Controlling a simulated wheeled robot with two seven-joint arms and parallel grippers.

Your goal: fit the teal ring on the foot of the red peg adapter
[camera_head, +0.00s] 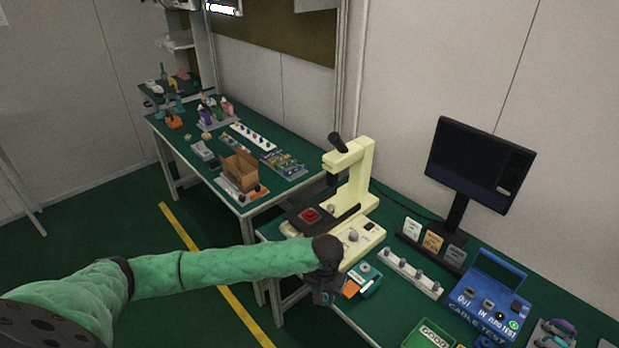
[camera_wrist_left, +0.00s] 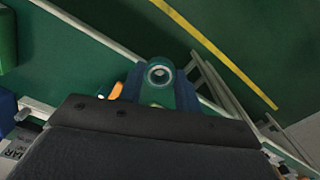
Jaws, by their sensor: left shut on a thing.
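My left gripper (camera_head: 326,296) reaches in over the front edge of the near bench, in front of the cream microscope-like stand. In the left wrist view its blue fingers (camera_wrist_left: 160,97) are shut on a teal piece with a pale-rimmed round hole (camera_wrist_left: 160,74), which looks like the teal ring. In the head view I cannot make out the held piece. A red part (camera_head: 310,214), possibly the red peg adapter, sits on the dark stage of the cream stand (camera_head: 360,185), beyond the gripper. Its foot cannot be made out. My right gripper is not in view.
A teal box with a grey knob (camera_head: 367,272) and an orange piece (camera_head: 351,289) lie close right of the gripper. A white strip with knobs (camera_head: 409,272), a blue tester (camera_head: 488,300) and a monitor (camera_head: 480,165) stand further right. A yellow line (camera_head: 190,238) crosses the floor.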

